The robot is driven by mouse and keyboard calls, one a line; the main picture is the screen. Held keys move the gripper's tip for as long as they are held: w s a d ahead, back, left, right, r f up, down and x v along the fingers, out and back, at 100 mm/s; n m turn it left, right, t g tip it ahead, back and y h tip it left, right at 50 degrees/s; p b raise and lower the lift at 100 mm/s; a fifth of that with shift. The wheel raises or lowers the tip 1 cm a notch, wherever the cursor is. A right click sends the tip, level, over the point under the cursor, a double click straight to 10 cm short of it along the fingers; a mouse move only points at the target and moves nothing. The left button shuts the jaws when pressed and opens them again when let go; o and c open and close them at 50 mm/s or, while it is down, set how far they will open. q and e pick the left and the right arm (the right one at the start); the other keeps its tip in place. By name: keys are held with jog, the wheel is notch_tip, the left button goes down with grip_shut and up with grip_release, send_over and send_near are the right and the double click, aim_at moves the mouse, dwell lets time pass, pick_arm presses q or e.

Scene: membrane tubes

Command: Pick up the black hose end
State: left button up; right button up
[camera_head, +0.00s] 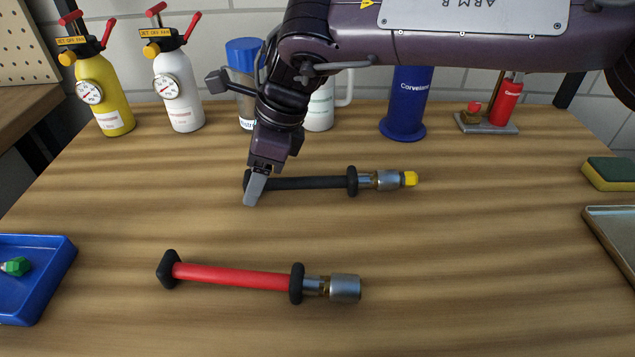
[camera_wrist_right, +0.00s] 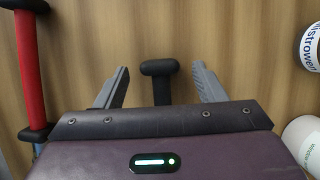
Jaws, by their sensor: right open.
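The black hose (camera_head: 310,183) lies on the wooden table, with black end pieces and a metal fitting with a yellow tip at its right end. My right gripper (camera_head: 256,188) is at the hose's left end, pointing down. In the right wrist view, the black hose end (camera_wrist_right: 159,68) sits between the two open fingers of my right gripper (camera_wrist_right: 163,86), with a gap on each side. The rest of the black hose is hidden there behind the gripper body. My left gripper does not show.
A red hose (camera_head: 232,276) lies nearer the front, with a metal fitting at its right. A blue tray (camera_head: 62,262) is at left, a grey tray (camera_head: 597,222) and sponge (camera_head: 612,173) at right. Yellow (camera_head: 103,95) and white (camera_head: 177,90) sprayers and a blue stand (camera_head: 404,105) are behind.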

jog(key=shift+x, duration=0.8)
jog(key=shift+c, duration=0.2)
jog(key=c, duration=0.9)
jog(key=shift+r, duration=0.1)
